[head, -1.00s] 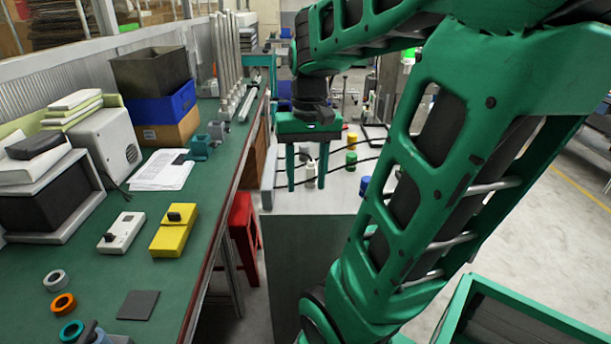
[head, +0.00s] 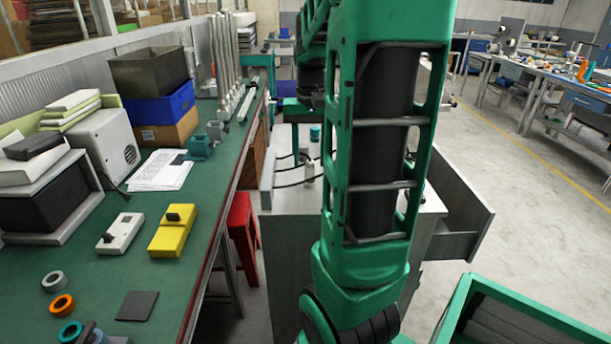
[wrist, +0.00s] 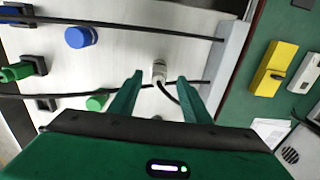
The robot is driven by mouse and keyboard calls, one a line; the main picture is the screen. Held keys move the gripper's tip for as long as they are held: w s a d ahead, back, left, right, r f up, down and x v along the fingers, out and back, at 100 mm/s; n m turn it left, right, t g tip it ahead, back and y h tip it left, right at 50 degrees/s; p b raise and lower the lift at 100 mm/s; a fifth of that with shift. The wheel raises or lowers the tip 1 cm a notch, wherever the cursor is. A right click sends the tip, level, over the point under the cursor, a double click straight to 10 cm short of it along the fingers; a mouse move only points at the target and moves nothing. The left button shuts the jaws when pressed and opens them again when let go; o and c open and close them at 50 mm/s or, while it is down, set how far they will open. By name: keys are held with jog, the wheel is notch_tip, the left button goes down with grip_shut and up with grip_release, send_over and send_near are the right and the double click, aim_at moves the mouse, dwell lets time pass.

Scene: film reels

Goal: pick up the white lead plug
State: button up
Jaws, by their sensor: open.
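The white lead plug (wrist: 159,70) stands on the pale cabinet top, with a dark lead running from it. In the wrist view it appears between the tips of my open, empty gripper (wrist: 160,78); I cannot tell how far below them it is. The plug (head: 309,171) also shows in the head view, just left of my arm. There my gripper's fingers are hidden behind my arm.
A blue cap (wrist: 80,37) and a green cap (wrist: 97,102) stand left of the plug. Black cables cross the cabinet top (head: 284,190). A drawer (head: 460,215) stands open at its right. The green workbench (head: 190,225) lies left, with a yellow box (head: 172,232).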

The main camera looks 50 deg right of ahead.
aim_at(310, 165)
jog(key=shift+d+f, duration=0.15)
jog(key=shift+f, duration=2.2)
grip_shut()
jog(key=shift+r, duration=0.1)
